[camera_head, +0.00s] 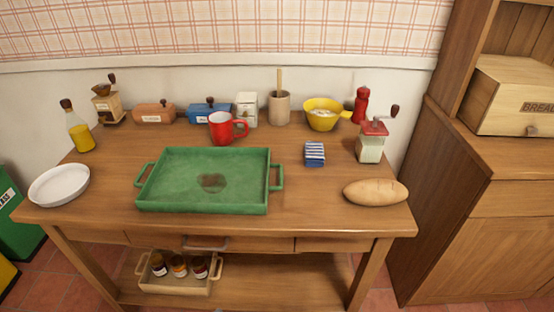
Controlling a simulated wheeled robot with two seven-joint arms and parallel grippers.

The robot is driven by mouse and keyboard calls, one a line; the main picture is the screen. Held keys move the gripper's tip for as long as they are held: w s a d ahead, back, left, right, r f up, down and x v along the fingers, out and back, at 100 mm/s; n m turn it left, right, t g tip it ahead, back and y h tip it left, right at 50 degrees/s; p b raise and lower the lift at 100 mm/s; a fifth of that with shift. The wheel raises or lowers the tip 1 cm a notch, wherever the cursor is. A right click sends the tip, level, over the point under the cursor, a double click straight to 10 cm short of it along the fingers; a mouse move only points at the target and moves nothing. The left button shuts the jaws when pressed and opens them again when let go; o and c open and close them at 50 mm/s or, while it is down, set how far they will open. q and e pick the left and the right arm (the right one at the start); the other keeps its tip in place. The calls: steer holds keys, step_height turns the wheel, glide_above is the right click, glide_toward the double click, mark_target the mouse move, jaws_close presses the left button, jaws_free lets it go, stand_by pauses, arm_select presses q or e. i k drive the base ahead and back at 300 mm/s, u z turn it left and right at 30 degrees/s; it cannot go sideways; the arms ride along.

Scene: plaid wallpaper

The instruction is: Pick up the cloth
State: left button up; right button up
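A small folded cloth (314,154) with blue and white stripes lies on the wooden table (330,205), right of the green tray and behind the bread loaf. Its top and front side are in plain view and nothing touches it. Neither of my grippers shows in the head view.
A green tray (158,204) with a dark stain stands left of the cloth. A bread loaf (375,192), a red-topped grinder (371,145), a yellow bowl (321,120) and a red mug (222,128) stand around it. A white plate (59,185) is at far left.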

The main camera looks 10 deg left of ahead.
mark_target(314, 154)
steer(key=u, duration=2.25)
steer(key=k, duration=1)
steer(key=z, duration=0.85)
steer(key=i, duration=0.5)
steer(key=z, duration=0.1)
